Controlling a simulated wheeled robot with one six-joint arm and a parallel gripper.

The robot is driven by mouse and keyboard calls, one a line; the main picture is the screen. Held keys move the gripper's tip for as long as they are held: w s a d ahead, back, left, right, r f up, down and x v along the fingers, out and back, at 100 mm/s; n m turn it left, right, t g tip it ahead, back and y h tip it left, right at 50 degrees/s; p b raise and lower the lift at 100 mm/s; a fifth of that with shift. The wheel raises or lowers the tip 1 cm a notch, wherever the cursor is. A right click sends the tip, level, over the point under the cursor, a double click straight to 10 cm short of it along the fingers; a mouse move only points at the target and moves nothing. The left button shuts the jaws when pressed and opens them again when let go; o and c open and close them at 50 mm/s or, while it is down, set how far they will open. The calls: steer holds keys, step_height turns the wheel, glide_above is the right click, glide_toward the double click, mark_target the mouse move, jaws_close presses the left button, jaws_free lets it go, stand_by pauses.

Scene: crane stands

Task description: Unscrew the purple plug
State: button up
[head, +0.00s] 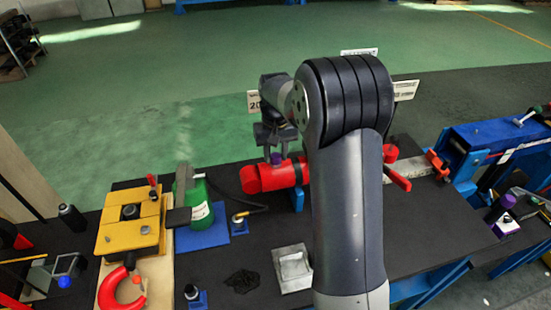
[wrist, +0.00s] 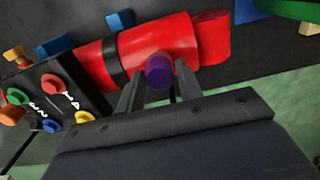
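The purple plug (wrist: 158,70) sticks out from the side of a red cylinder (wrist: 170,40) in the wrist view. In the head view the plug (head: 276,158) shows small on top of the red cylinder (head: 268,178), just under my gripper (head: 274,146). In the wrist view my gripper (wrist: 158,84) points at the plug, with one finger to each side of it. The fingers look apart, with a small gap beside the plug, so the gripper seems open. My arm hides the middle of the cylinder in the head view.
A black box with coloured knobs (wrist: 52,100) stands close left of the gripper in the wrist view. In the head view, a green canister (head: 196,205), a yellow block (head: 128,232) and a pale square tray (head: 293,266) share the dark table. A blue bench (head: 500,135) stands right.

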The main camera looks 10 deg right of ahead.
steer(key=c, duration=0.6)
steer(key=shift+c, duration=0.3)
steer(key=shift+r, duration=0.1)
steer(key=n+p, duration=0.1)
steer(key=n, duration=0.2)
steer(key=shift+n, duration=1.1)
steer(key=shift+r+n+p, duration=0.1)
steer(key=shift+n+p, duration=0.25)
steer(key=shift+n, duration=2.25)
